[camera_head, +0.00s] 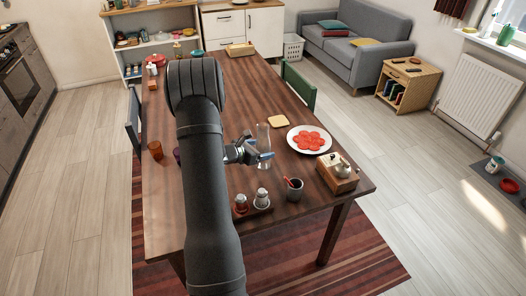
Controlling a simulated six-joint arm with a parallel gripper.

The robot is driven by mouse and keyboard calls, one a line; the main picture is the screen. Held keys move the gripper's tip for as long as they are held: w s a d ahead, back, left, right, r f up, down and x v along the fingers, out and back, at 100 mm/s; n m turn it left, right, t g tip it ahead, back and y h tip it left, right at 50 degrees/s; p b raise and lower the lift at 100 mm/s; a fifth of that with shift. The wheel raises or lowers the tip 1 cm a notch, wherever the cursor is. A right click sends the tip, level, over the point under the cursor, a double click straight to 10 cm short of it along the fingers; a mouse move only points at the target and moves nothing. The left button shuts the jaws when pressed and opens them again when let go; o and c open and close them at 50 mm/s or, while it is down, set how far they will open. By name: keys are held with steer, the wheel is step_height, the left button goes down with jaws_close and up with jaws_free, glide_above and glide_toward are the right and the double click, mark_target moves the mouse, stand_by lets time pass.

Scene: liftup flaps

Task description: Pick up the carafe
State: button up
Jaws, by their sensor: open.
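The carafe (263,132) looks like a clear, narrow glass vessel standing upright on the wooden table (235,80), left of the white plate. My gripper (258,150) is low over the table at the carafe, its fingers pointing right. It is open. The fingers overlap the carafe's lower part in the picture. I cannot tell whether the carafe is between the fingers or whether they touch it. My dark arm crosses the table's left half and hides part of it.
A plate with red slices (309,139) is to the right of the carafe, with bread (278,121) behind. A wooden grinder box (338,174), a dark cup (293,189) and a shaker tray (252,212) stand nearer. A brown cup (155,150) is left. The table's middle back is clear.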

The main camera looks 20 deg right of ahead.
mark_target(267, 139)
steer(key=x, duration=0.3)
steer(key=c, duration=1.3)
steer(key=shift+c, duration=0.2)
steer(key=shift+r, duration=0.2)
steer(key=shift+r, duration=0.85)
steer(key=shift+s+d+r, duration=0.1)
steer(key=shift+d+r, duration=0.05)
steer(key=shift+r, duration=0.45)
steer(key=shift+s+d+r, duration=0.1)
steer(key=shift+s+r, duration=0.05)
steer(key=shift+r, duration=0.5)
steer(key=s+d+r, duration=0.6)
steer(key=s, duration=0.3)
steer(key=shift+r, duration=0.2)
steer(key=shift+s, duration=0.1)
